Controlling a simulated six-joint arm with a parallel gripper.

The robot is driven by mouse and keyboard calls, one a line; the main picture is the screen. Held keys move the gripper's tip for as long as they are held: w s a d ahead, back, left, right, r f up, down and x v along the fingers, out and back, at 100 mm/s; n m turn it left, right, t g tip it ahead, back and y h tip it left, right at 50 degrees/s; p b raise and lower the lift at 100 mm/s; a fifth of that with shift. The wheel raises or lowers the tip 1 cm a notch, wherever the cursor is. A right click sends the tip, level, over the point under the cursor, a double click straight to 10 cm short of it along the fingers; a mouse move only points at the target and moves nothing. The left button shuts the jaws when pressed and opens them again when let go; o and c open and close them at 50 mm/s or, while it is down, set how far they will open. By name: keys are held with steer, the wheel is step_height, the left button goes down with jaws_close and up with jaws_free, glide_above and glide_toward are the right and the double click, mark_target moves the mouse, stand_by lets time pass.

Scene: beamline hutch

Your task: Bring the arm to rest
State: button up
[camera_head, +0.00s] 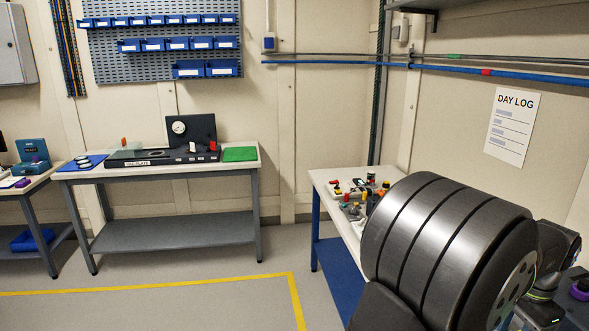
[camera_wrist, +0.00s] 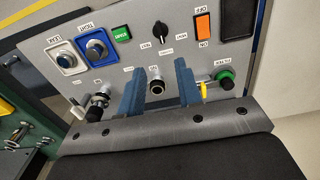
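My gripper (camera_wrist: 160,72) shows in the wrist view with two blue fingers spread apart and nothing held between them. The fingers point at a grey control panel (camera_wrist: 135,58). A small metal connector (camera_wrist: 155,86) on the panel shows in the gap between the fingers, clear of both. I cannot tell exactly how far the fingertips are from the panel. In the head view my arm fills the lower right, and the gripper cannot be made out there.
In the head view, a cluttered white bench (camera_head: 322,181) stands behind my arm. A back workbench (camera_head: 160,169) and open floor (camera_head: 200,311) lie left.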

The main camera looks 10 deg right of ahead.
step_height(320, 180, down, 16)
steer(key=shift+r, duration=0.25)
steer(key=shift+r, duration=0.1)
